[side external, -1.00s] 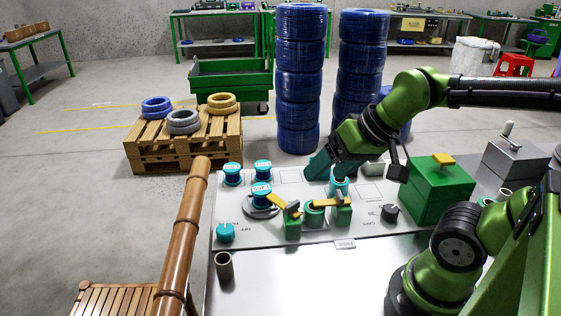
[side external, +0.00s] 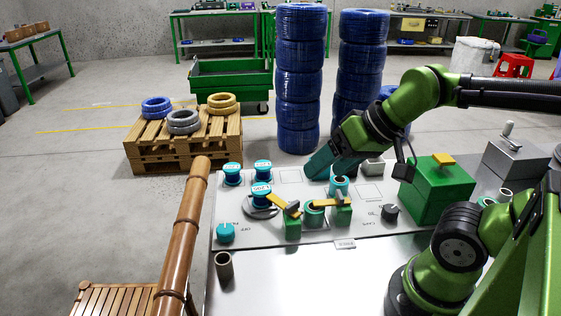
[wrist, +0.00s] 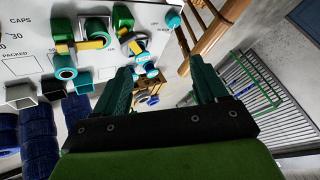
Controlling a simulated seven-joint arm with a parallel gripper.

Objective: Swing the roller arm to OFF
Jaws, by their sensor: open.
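On the grey panel (side external: 265,233) stand two green posts, each with a yellow arm: a left yellow arm (side external: 276,202) and a right yellow arm (side external: 327,203). A teal-green roller (side external: 314,217) stands between the posts. I cannot tell for sure which is the roller arm. OFF lettering lies beside a teal knob (side external: 225,232) at the panel's front left. My gripper (side external: 319,174) is above the panel's back edge, behind the posts, apart from both arms. In the wrist view my gripper (wrist: 163,78) has its fingers spread with nothing between them.
Teal spools (side external: 233,174) stand at the panel's left. A green box (side external: 437,193) with a yellow top piece is on the right. A dark knob (side external: 390,212) sits near it. Tall blue coil stacks (side external: 299,85) rise behind. A brown tube (side external: 224,267) stands in front.

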